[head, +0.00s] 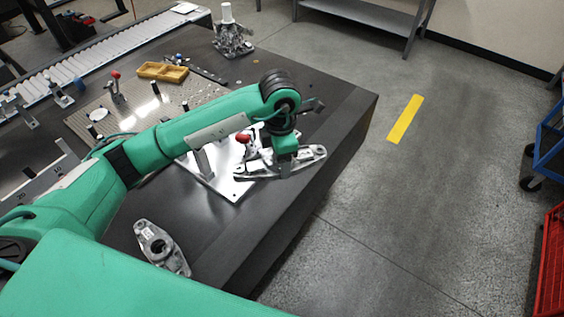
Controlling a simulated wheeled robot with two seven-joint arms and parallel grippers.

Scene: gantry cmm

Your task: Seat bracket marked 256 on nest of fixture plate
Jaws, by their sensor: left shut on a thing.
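My left gripper (285,159) points down at the right part of the dark granite table and is shut on a grey metal bracket (308,155). The bracket lies roughly level, with its ends showing on both sides of the gripper; its middle is hidden and I can read no mark on it. The bright fixture plate (228,187) is just left of and beneath it, partly covered by my arm. The bracket's left end overlaps the plate in the picture; whether they touch, I cannot tell. The nest is not clearly visible. My right gripper is out of view.
A second grey bracket (160,247) with a small unreadable label lies near the table's front. A red-knobbed clamp (243,138) stands by the plate. A perforated plate (130,105), yellow tray (162,72) and metal part (232,40) are farther back. The table's right edge is close to the gripper.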

